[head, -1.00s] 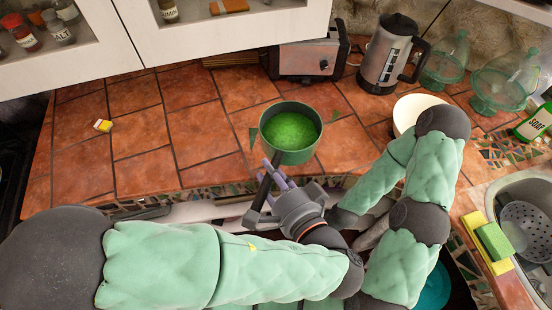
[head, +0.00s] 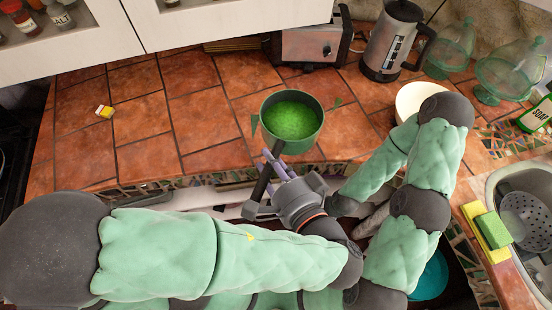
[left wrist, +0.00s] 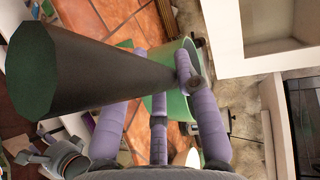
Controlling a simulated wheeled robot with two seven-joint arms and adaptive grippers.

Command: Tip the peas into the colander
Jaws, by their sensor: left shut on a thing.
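A green saucepan (head: 312,136) holds bright green peas (head: 292,120) and looks level, over the front of the tiled counter. My left gripper (head: 270,178) is shut on its dark handle. In the left wrist view the handle (left wrist: 100,75) runs between the purple fingers, with part of the saucepan (left wrist: 155,103) behind them. A grey colander (head: 525,212) with holes sits in the sink at the far right, well away from the saucepan. My right arm is folded at the right. Its gripper seems to show in the left wrist view (left wrist: 58,155), its fingers unclear.
A white bowl (head: 420,97) stands behind my right arm. A yellow and green sponge (head: 493,230) lies at the edge of the sink (head: 492,196). A toaster (head: 308,45), a kettle (head: 391,45) and glass domes (head: 508,72) line the back. The left counter is mostly clear.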

